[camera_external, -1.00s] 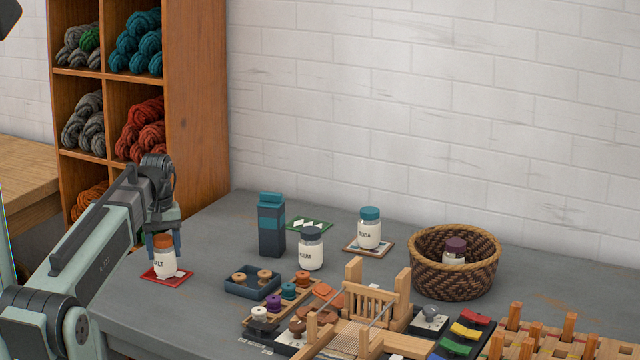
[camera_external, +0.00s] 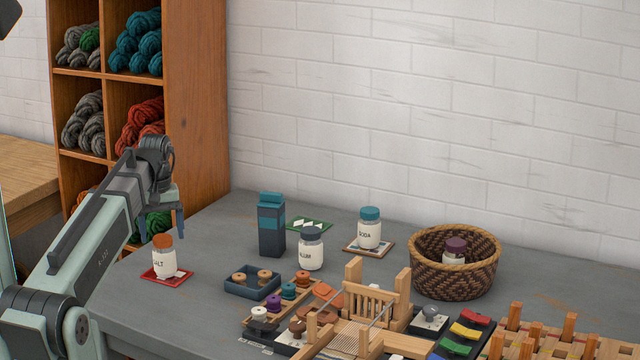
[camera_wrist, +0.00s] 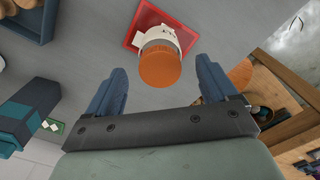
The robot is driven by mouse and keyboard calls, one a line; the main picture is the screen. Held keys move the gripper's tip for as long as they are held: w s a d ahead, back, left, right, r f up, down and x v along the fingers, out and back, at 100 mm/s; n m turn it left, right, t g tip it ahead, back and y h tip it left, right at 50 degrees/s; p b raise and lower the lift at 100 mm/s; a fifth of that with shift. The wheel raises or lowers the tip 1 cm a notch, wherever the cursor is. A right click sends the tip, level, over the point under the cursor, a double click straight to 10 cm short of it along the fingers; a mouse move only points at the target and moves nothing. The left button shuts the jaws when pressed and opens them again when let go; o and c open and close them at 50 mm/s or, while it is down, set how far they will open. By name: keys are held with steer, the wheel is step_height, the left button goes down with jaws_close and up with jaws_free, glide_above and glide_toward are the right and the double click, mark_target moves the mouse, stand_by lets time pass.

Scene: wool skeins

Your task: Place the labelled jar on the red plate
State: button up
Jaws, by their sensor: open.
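The jar labelled SALT (camera_external: 163,262), white with an orange lid, stands upright on the red plate (camera_external: 180,276) at the left of the table. In the wrist view the orange lid (camera_wrist: 160,66) shows beyond the fingertips, with the red plate (camera_wrist: 133,36) under the jar. My gripper (camera_external: 165,232) is open and empty, above the jar and apart from it. Its two blue fingers also show in the wrist view (camera_wrist: 160,80). Other labelled jars are one with a dark lid (camera_external: 311,250), one with a teal lid marked SODA (camera_external: 368,230), and one with a purple lid (camera_external: 455,252).
The purple-lidded jar is inside a woven basket (camera_external: 490,270). The SODA jar stands on a wood-edged coaster (camera_external: 385,250). Table around the red plate is clear.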

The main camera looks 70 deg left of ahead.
steer(key=shift+r, duration=3.8)
steer(key=shift+w, duration=0.1)
